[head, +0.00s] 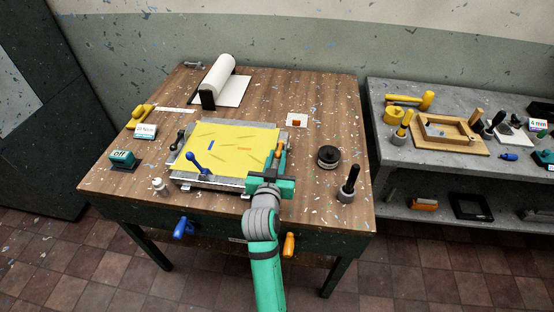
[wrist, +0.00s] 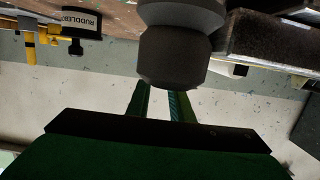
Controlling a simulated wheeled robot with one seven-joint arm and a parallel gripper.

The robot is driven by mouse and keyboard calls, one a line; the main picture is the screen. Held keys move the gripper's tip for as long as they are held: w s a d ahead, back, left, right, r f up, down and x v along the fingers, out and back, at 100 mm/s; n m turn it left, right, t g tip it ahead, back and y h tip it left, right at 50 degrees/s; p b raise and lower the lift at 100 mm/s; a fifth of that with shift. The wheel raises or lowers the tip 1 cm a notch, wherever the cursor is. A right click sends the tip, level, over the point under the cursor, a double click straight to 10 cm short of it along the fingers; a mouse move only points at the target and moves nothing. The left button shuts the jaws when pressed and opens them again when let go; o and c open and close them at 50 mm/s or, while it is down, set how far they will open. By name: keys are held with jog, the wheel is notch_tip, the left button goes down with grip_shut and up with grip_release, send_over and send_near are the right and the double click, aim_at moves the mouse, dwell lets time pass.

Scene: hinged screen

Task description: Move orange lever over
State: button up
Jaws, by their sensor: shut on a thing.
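The orange lever (head: 277,150) stands at the right edge of the yellow screen (head: 225,145), which lies flat in a grey frame on the wooden table. My gripper (head: 275,172) is at this edge, shut on the lower part of the lever; the grip itself is largely hidden by my wrist. In the wrist view, my two green fingers (wrist: 162,103) run up to a large dark grey rounded part (wrist: 180,50), which covers their tips. No orange shows there. A blue lever (head: 196,163) leans at the screen's front left.
An orange handle (head: 289,245) and a blue handle (head: 183,228) stick out under the table's front edge. A black round puck (head: 328,156) and a black-handled tool (head: 348,184) stand right of my arm. A grey shelf (head: 460,178) with tools is farther right.

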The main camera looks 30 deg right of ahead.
jog(key=shift+r, duration=0.25)
jog(key=shift+w+d+r, duration=0.15)
jog(key=shift+r, duration=0.3)
jog(key=shift+w+d+r, duration=0.1)
jog(key=shift+w+r, duration=0.05)
jog(key=shift+r, duration=0.3)
jog(key=shift+w+d+r, duration=0.2)
jog(key=shift+w+r, duration=0.1)
jog(key=shift+r, duration=0.15)
jog(key=shift+w+d+r, duration=0.2)
jog(key=shift+w+r, duration=0.05)
jog(key=shift+r, duration=0.2)
